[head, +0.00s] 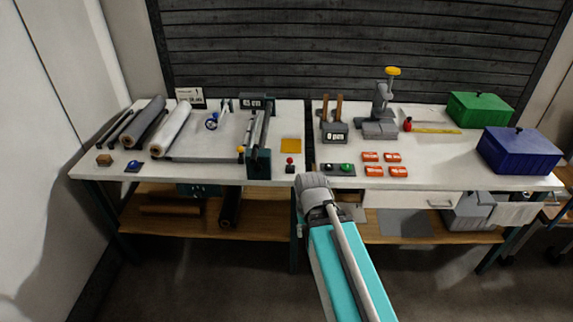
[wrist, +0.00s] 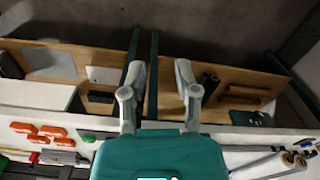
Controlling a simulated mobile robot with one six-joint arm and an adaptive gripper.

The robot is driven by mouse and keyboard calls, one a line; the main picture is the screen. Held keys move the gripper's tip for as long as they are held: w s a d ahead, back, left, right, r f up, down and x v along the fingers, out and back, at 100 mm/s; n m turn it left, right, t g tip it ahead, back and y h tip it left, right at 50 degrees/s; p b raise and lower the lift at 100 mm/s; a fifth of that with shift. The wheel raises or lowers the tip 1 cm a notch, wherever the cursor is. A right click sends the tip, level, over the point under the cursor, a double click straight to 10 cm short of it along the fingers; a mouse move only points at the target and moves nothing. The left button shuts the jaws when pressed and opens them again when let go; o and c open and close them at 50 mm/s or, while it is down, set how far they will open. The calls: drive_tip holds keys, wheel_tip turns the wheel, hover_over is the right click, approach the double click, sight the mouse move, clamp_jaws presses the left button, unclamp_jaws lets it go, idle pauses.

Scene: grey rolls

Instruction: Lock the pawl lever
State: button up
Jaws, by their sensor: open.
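The roller machine (head: 258,135) stands on the left bench, with two upright ends, long bars and a small display on top. A yellow knob (head: 240,150) is at its near end. A small red-knobbed lever (head: 290,162) stands on a dark base to its right, near the bench's front edge. I cannot tell which of these is the pawl lever. My gripper (wrist: 160,72) is open and empty in the wrist view, its fingers apart in front of the benches' lower shelves. In the head view my arm hides it.
Grey and white rolls (head: 172,128) lie at the left. A narrow gap separates the benches.

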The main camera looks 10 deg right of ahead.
drive_tip(key=shift+w+a+f, duration=0.2)
drive_tip(key=shift+w+f, duration=0.05)
drive_tip(key=shift+f, duration=0.05)
drive_tip(key=shift+c, duration=1.1)
drive_tip(key=w+a+f+t+y+b, duration=0.1)
drive_tip(key=w+a+b, duration=0.1)
drive_tip(key=w, duration=0.1)
drive_tip(key=w+a+f+m+t+b, duration=0.1)
drive_tip(key=w+a+f+t+b, duration=0.1)
drive_tip(key=w+b, duration=0.1)
drive_tip(key=w+a+f+t+y+b, duration=0.1)
drive_tip(key=w+t+b, duration=0.1)
drive_tip(key=w, duration=0.1)
drive_tip(key=shift+a+f+y+b, duration=0.3)
drive_tip(key=shift+a+f+b, duration=0.05)
drive_tip(key=shift+a, duration=0.05)
clamp_jaws()
drive_tip(key=w+a+m+t+y+b, duration=0.2)
drive_tip(key=w+a+m+t+b, duration=0.3)
drive_tip(key=w+t+b, duration=0.35)
drive_tip(key=w+d+f+m+t+h+b, duration=0.3)
drive_tip(key=d+m+t+h+b, duration=0.3)
drive_tip(key=m+h+b, duration=0.6)
drive_tip(key=shift+d+m+h+b, duration=0.3)
drive_tip(key=shift+d+m+b, duration=0.25)
drive_tip(key=shift+m+b, duration=1.75)
drive_tip(key=shift+w, duration=0.1)
